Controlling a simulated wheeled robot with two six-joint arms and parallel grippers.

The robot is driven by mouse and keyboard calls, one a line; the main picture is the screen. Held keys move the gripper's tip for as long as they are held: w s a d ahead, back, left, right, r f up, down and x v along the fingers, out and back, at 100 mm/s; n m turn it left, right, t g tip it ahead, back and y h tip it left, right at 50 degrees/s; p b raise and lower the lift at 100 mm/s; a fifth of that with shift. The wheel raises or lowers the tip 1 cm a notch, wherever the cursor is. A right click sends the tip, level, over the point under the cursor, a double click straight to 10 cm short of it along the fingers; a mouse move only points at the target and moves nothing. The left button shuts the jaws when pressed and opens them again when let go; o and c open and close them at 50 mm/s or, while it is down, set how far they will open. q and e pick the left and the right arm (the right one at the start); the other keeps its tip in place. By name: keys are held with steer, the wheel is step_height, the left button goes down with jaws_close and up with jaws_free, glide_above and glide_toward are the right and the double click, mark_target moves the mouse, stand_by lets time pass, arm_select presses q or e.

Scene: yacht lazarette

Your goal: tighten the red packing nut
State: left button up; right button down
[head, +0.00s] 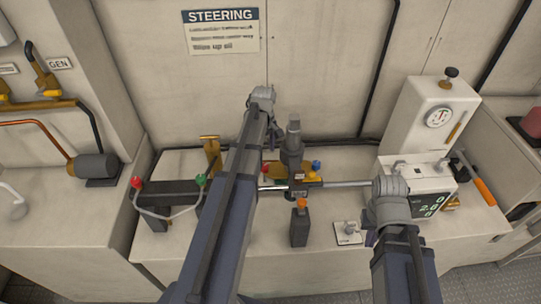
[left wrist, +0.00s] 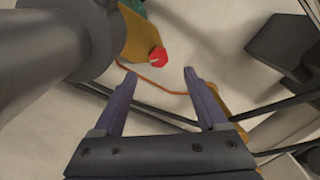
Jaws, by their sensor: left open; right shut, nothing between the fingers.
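The red packing nut (left wrist: 159,57) shows in the left wrist view as a small red faceted piece at the end of a brass-coloured body (left wrist: 139,38). In the head view a small red spot (head: 265,169) by the brass fitting, beside my left arm, appears to be the same nut, mostly hidden. My left gripper (left wrist: 159,76) is open, its two purple fingers spread just short of the nut, which lies between and beyond the tips; contact cannot be seen. My right gripper (head: 370,238) is shut and empty, low at the right over the bench, largely hidden by its wrist.
A dark upright cylinder (head: 292,150) stands by the fitting, with a steel rod (head: 345,184) running right. A blue cap (head: 316,165), an orange-topped dark block (head: 300,225) and a white gauge box (head: 428,125) are nearby.

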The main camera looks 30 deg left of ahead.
mark_target(265, 166)
arm_select(q)
steer(key=shift+w, duration=0.2)
steer(key=shift+s, duration=0.1)
steer(key=shift+f, duration=0.1)
step_height(265, 166, down, 8)
steer(key=b, duration=0.8)
steer(key=shift+r, duration=0.2)
steer(key=shift+c, duration=0.2)
jaws_close()
